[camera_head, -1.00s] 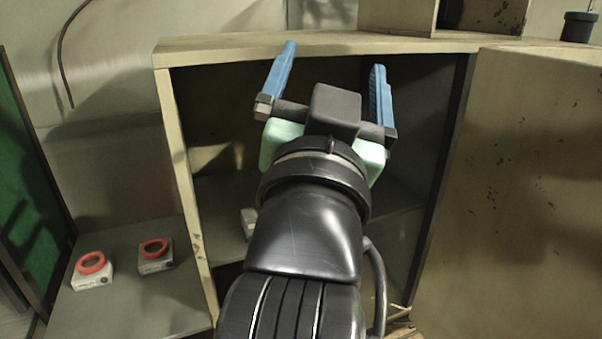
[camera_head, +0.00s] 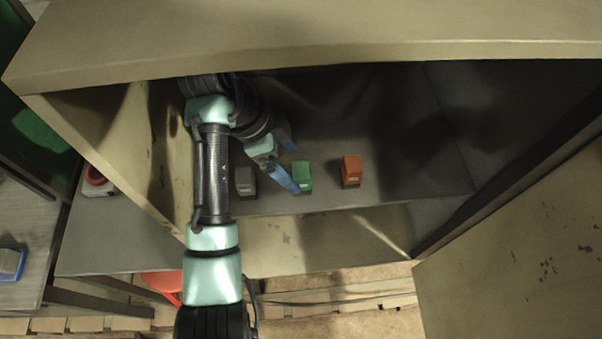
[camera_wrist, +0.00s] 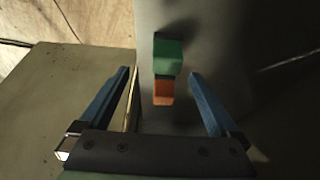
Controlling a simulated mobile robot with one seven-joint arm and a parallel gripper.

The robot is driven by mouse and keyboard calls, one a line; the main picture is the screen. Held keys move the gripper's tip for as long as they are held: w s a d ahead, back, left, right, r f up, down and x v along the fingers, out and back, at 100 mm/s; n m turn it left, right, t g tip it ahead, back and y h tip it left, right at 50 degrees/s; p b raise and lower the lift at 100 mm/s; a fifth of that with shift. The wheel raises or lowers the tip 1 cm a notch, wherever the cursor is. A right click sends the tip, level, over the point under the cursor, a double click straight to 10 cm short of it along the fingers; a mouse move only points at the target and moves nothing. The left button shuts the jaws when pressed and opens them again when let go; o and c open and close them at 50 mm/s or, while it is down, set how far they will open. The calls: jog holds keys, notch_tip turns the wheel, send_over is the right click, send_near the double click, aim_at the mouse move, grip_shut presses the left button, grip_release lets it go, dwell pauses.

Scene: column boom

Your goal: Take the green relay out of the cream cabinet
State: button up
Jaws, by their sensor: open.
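The green relay (camera_head: 302,177) stands on the shelf inside the cream cabinet (camera_head: 300,32), between a grey relay and an orange one. My gripper (camera_head: 292,166) is inside the cabinet, just left of the green relay, with its blue fingers apart and nothing between them. In the wrist view the green relay (camera_wrist: 168,54) is ahead of the open fingers, roughly midway between them but beyond the tips. My gripper (camera_wrist: 158,72) is empty there too. Whether a finger touches the relay cannot be told.
The orange relay (camera_head: 351,171) is right of the green one, and the grey relay (camera_head: 245,181) is left, close to my arm. The cabinet's top panel is above my arm. The open door (camera_head: 520,250) is at right. The shelf's right part is clear.

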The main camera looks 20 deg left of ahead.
aim_at(302, 170)
jog(key=b+x, duration=0.1)
jog(key=x, duration=0.3)
jog(key=shift+w+b, duration=0.2)
jog(key=shift+b, duration=0.15)
jog(key=shift+w+p+x, duration=0.15)
jog(key=shift+p+x, duration=0.45)
jog(key=shift+x, duration=0.65)
jog(key=shift+w+p+x, duration=0.15)
jog(key=shift+p+x, duration=0.4)
jog(key=shift+x, duration=0.7)
jog(key=shift+a, duration=0.1)
jog(key=c, duration=1.5)
jog(key=shift+r, duration=0.1)
jog(key=shift+r, duration=0.1)
